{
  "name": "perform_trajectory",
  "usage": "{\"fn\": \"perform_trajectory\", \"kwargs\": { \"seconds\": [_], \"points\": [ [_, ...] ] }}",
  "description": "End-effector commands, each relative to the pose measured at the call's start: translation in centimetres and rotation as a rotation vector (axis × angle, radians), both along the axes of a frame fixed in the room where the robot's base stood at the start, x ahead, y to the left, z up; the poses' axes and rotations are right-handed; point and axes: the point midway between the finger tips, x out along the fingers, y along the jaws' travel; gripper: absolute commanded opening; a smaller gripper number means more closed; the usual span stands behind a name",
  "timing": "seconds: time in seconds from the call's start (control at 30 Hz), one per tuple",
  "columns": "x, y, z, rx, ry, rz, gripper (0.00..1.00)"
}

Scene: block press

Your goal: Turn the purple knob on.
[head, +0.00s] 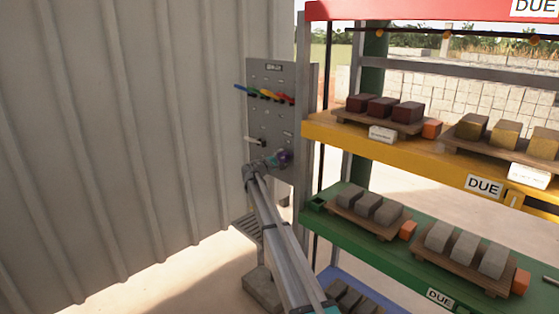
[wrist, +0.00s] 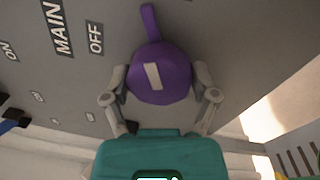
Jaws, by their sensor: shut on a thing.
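The purple knob (wrist: 160,78) is in the middle of the wrist view, round, with a pale mark on its face and a purple tab sticking out at the top of the picture. My gripper (wrist: 160,92) is shut on the knob, one finger on each side of it. The knob sits on a grey panel (wrist: 90,85) that bears the labels MAIN, OFF and ON. In the head view the knob (head: 283,157) shows small at the lower part of the panel, partly hidden by my gripper (head: 272,162).
Coloured levers (head: 264,94) stick out from the panel's upper part, and a white-tipped handle (head: 254,140) is below them. A rack with yellow (head: 345,134) and green (head: 330,208) shelves of blocks stands close on the right. A corrugated wall (head: 120,130) is on the left.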

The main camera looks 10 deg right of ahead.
Motion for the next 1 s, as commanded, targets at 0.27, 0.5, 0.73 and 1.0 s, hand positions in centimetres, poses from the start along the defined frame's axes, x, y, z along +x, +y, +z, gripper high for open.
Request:
{"fn": "perform_trajectory", "kwargs": {
  "seconds": [0.27,0.5,0.73,1.0],
  "points": [
    [0.21,-0.31,0.05,0.144,-0.203,-0.002,0.28],
    [0.20,-0.32,0.06,0.236,-0.331,-0.002,0.28],
    [0.19,-0.32,0.05,0.280,-0.391,-0.002,0.28],
    [0.16,-0.32,0.04,0.289,-0.403,-0.002,0.28]
  ]
}}
